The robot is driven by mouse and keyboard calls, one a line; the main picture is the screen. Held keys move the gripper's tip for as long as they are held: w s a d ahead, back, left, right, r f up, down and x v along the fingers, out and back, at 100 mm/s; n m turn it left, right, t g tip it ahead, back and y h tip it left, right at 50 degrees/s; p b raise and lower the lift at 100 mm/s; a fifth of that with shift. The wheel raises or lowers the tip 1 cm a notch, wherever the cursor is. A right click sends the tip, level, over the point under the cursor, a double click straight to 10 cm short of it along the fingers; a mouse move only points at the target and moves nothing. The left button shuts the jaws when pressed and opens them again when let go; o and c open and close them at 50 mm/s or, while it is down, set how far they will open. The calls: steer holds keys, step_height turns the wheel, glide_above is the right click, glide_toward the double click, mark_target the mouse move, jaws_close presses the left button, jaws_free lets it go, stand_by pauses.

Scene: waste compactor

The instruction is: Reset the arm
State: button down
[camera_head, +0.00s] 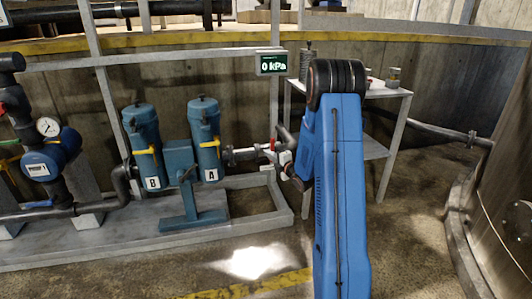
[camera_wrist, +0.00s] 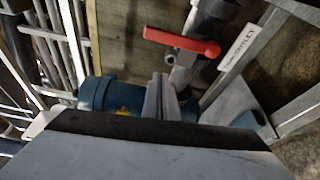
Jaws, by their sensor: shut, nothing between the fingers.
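My gripper (camera_wrist: 163,97) shows in the wrist view with its two grey fingers together and nothing between them. Just beyond the fingertips is a pipe valve with a red lever handle (camera_wrist: 182,42); I cannot tell whether they touch. A blue cylindrical body (camera_wrist: 96,93) lies behind the fingers to the left. In the head view my blue arm stands upright right of centre and bends away at the top.
Blue filter canisters B (camera_head: 143,140) and A (camera_head: 206,140) stand on a grey skid (camera_head: 130,243). A display (camera_head: 272,63) reads 0 kPa. A table (camera_head: 396,92) with small items stands behind my arm. A large metal vessel (camera_head: 505,225) is at right. Floor between is clear.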

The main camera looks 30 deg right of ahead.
steer(key=shift+s+d, duration=0.1)
steer(key=shift+s, duration=2.25)
